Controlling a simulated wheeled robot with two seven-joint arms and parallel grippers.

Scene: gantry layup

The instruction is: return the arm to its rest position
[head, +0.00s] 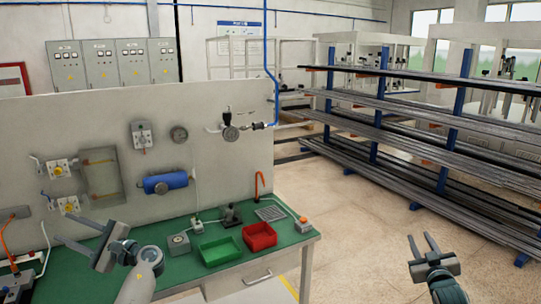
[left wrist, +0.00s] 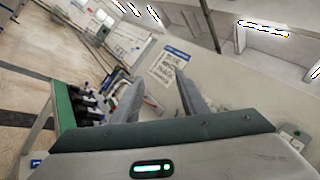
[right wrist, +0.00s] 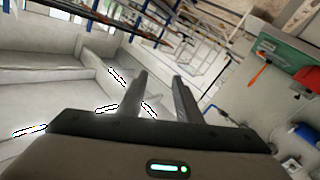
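My left gripper (head: 78,233) is at the lower left of the head view, in front of the grey panel and left of the bench's trays. Its two fingers are spread with nothing between them; they also show apart in the left wrist view (left wrist: 160,95). My right gripper (head: 421,243) is at the lower right of the head view, raised over the open floor. Its fingers point up and stand apart, empty, as the right wrist view (right wrist: 160,92) also shows. Both forearms are partly cut off by the head view's lower edge.
A green-topped bench (head: 195,268) with a green tray (head: 220,251), a red tray (head: 260,237) and small devices stands near my left gripper. The upright panel (head: 225,170) carries valves and a blue cylinder (head: 166,183). A rack of long bars (head: 430,145) stands at right. Floor (head: 350,240) between is clear.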

